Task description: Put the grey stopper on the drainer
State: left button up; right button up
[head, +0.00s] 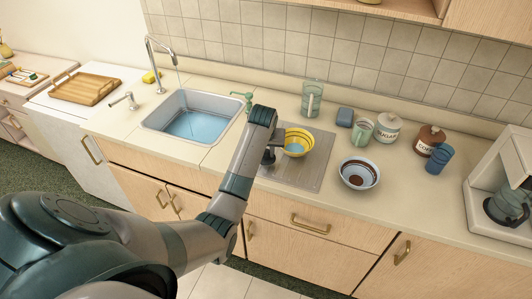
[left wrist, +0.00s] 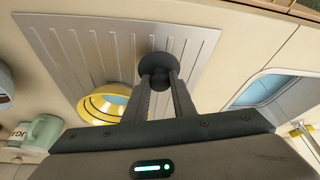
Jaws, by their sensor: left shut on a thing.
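The grey stopper (left wrist: 154,66) is a dark round piece held between the fingertips of my left gripper (left wrist: 158,84) in the left wrist view. In the head view my left gripper (head: 269,152) is over the left part of the drainer, and the stopper is hard to pick out there. The drainer (head: 308,176) is a ribbed grey metal panel beside the sink; it also shows in the left wrist view (left wrist: 95,38). The stopper appears over the drainer; I cannot tell whether it touches it. My right gripper is out of view.
A yellow bowl (head: 298,143) stands on the drainer, just right of my gripper. A striped bowl (head: 359,174) is to the right on the counter. The sink (head: 194,117) holds water at the left. A glass pitcher (head: 312,97), mug (head: 362,131) and jars stand behind.

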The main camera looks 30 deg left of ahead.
pick_arm(q)
jog(key=shift+f+p, duration=0.3)
jog(key=shift+f, duration=0.65)
jog(key=shift+f, duration=0.25)
jog(key=o, duration=1)
